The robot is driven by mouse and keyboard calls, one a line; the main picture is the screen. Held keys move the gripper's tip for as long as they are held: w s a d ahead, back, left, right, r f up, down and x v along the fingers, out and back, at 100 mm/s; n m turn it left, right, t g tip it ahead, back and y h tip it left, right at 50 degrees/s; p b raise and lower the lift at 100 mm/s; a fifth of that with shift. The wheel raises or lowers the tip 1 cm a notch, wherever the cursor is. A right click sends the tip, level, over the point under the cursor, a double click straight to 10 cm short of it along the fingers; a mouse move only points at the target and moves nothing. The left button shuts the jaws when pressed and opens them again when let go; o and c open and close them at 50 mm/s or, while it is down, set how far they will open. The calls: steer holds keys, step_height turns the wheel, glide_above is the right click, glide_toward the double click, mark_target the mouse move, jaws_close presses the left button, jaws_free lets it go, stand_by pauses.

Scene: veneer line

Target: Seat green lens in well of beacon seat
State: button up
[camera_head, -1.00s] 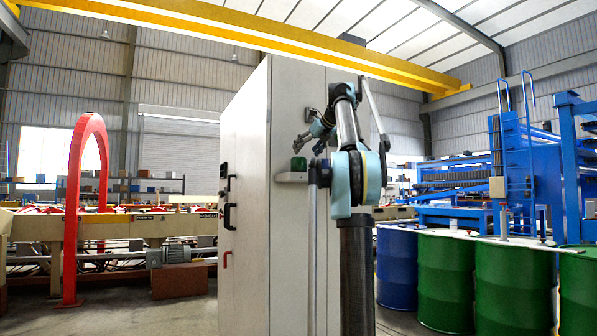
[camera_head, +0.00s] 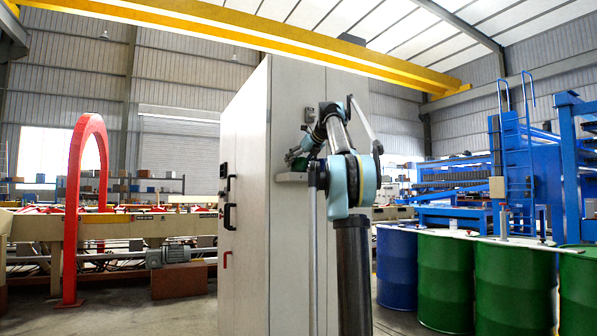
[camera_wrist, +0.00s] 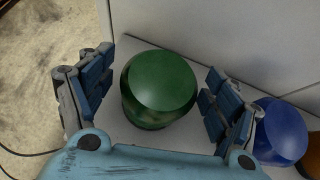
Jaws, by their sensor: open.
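The green lens (camera_wrist: 158,85) is a dark green, rounded piece with a flat, glossy top. It stands on a pale grey shelf (camera_wrist: 130,32) against the cabinet. My gripper (camera_wrist: 160,88) is open, with one blue-padded finger on each side of the lens and a visible gap on both sides. In the head view my gripper (camera_head: 296,158) is low at the shelf and covers most of the lens. I cannot make out the beacon seat or its well for certain.
A blue rounded piece (camera_wrist: 278,128) stands just right of my right finger, with an orange one (camera_wrist: 311,156) beyond it. The tall grey cabinet (camera_head: 245,200) rises behind the shelf. A small grey fixture (camera_head: 309,115) is on its face above. Drums (camera_head: 446,280) stand at right.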

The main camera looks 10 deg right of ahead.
steer(key=shift+c, duration=0.2)
steer(key=c, duration=1.1)
steer(key=shift+r, duration=0.1)
steer(key=shift+s+d+r, duration=0.1)
steer(key=shift+s+r, duration=0.1)
steer(key=shift+r, duration=3.2)
